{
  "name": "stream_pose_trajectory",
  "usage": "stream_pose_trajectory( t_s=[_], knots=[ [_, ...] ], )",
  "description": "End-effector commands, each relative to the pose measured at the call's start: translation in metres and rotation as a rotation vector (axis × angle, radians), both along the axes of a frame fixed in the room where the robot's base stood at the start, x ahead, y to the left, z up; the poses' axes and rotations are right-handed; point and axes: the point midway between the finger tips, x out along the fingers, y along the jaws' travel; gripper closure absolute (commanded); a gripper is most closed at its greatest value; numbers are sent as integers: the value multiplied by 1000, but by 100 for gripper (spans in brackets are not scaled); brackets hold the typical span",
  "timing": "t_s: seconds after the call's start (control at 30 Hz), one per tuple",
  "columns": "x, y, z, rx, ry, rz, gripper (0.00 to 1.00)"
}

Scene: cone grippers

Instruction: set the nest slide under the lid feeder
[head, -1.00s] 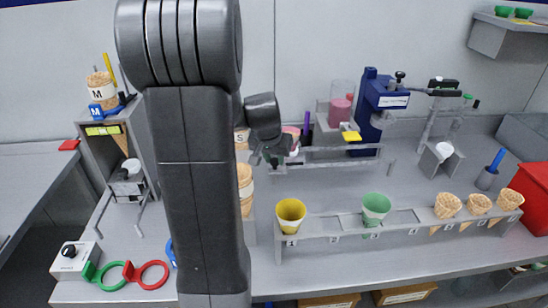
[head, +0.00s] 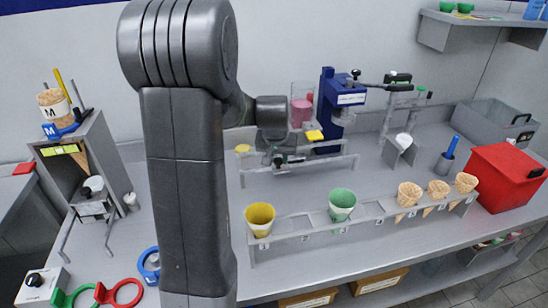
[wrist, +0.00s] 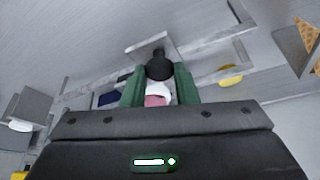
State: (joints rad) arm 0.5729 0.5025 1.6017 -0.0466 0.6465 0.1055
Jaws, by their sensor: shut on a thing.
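My gripper (head: 279,160) is at the front rail of a low grey slide track (head: 325,163) in the head view. In the wrist view its green fingers (wrist: 158,88) are shut on a black knob (wrist: 160,66), which appears to be the nest slide's handle. A pale plate (wrist: 147,45) lies beside the knob. A white and pink piece (wrist: 157,96) shows between the fingers. A clear tube with pink contents (head: 302,108), apparently the lid feeder, stands behind and right of my gripper, with a yellow tab (head: 314,135) below. The slide's nest is mostly hidden by my gripper.
A blue press (head: 329,100) stands right of the tube. In front, a rack (head: 300,235) holds a yellow cup (head: 260,218), a green cup (head: 342,204) and several waffle cones. A red box (head: 507,178) is at the right. My arm hides part of the bench.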

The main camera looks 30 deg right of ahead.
Motion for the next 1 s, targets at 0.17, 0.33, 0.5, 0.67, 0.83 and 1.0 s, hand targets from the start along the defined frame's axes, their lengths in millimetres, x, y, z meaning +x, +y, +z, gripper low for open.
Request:
stream_pose_trajectory(
  t_s=[0.17,0.33,0.5,0.67,0.83,1.0],
  knots=[
    [0,0,0,-2,-1,1,56],
    [0,0,0,-1,-1,1,52],
    [0,1,2,-2,-1,1,52],
    [-4,4,16,-2,-3,0,52],
    [-14,11,46,-3,-6,0,52],
    [-25,20,80,-3,-6,0,52]
  ],
)
